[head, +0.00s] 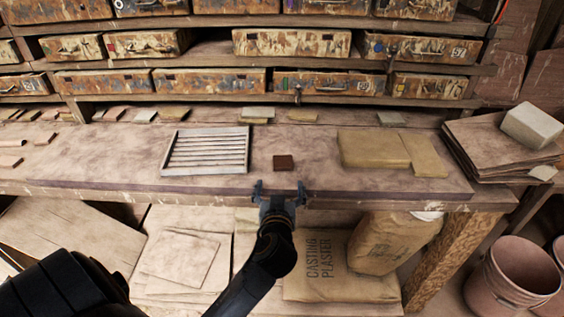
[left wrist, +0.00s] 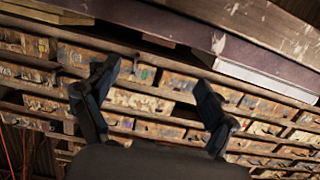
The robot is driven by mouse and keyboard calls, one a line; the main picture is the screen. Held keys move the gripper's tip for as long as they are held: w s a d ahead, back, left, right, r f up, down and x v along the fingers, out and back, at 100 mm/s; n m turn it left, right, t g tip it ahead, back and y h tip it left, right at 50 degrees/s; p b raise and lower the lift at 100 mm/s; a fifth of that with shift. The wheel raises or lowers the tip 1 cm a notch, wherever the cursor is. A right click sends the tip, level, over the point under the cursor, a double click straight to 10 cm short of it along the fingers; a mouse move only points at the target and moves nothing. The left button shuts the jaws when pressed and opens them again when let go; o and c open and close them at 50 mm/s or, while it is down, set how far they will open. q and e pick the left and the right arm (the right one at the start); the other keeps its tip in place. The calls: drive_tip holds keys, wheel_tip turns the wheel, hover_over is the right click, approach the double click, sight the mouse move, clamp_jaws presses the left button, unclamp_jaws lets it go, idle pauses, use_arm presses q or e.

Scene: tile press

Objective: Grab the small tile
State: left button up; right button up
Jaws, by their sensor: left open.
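The small tile (head: 284,162) is a dark reddish-brown square lying flat near the middle of the workbench (head: 330,185). My left gripper (head: 279,189) is open and empty at the bench's front edge, just in front of the tile and apart from it. In the left wrist view, the two dark fingers of my left gripper (left wrist: 155,90) are spread wide with nothing between them. My right gripper does not show in either view.
A slatted wooden rack (head: 207,151) lies left of the tile. Tan slabs (head: 375,149) lie to its right. Thin tiles line the bench's back edge, below shelves of painted drawers (head: 290,43). Stacked boards (head: 500,150) with a pale block stand at far right. Bench around the tile is clear.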

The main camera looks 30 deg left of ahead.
use_arm(q)
approach(283, 162)
drive_tip(key=p+x, duration=0.1)
drive_tip(key=x, duration=0.2)
drive_tip(key=shift+a, duration=0.15)
drive_tip(key=shift+w+a, duration=0.1)
drive_tip(key=shift+w, duration=0.1)
drive_tip(key=p+x, duration=0.1)
drive_tip(key=x, duration=0.3)
drive_tip(key=shift+w+a, duration=0.1)
drive_tip(key=shift+w, duration=0.2)
drive_tip(key=shift+w+a+f, duration=0.2)
drive_tip(key=shift+w, duration=0.1)
drive_tip(key=c, duration=1.3)
drive_tip(key=shift+c, duration=0.2)
